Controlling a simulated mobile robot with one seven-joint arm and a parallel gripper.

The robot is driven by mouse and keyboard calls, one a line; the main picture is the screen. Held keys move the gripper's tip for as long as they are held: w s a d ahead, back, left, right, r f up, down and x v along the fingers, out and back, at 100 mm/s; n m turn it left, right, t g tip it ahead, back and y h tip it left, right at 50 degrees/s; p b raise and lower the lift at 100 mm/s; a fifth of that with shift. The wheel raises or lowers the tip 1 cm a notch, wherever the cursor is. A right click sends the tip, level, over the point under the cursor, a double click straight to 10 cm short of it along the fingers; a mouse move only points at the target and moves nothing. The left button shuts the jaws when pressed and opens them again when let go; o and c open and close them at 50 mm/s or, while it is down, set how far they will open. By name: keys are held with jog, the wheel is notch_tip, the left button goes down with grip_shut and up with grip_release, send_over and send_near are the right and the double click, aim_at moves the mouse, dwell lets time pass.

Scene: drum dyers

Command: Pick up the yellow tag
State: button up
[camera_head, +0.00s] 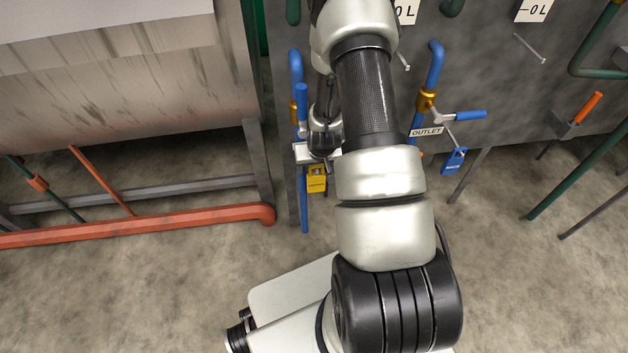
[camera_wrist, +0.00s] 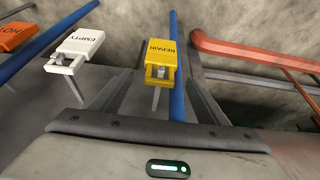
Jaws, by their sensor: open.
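The yellow tag (camera_head: 316,182) hangs beside a blue pipe, below the dark end of my arm in the head view. In the wrist view the yellow tag (camera_wrist: 161,52) reads "REPAIR" and has a small grey piece at its near end. My gripper (camera_wrist: 160,82) is open and empty. Its two dark fingers stand to the left and right of the tag's near end. I cannot tell how far the fingertips reach along it. In the head view my arm hides most of the gripper.
A white "EMPTY" tag (camera_wrist: 75,48) and an orange tag (camera_wrist: 15,37) hang to the left in the wrist view. The blue pipe (camera_wrist: 177,70) runs close right of the yellow tag. An orange pipe (camera_head: 150,222) lies left.

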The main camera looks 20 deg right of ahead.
aim_at(316, 179)
jog(key=shift+f+b, duration=0.3)
jog(key=shift+f, duration=0.6)
jog(key=b+x, duration=0.1)
jog(key=x, duration=0.3)
jog(key=shift+s+f, duration=0.1)
jog(key=c, duration=1.1)
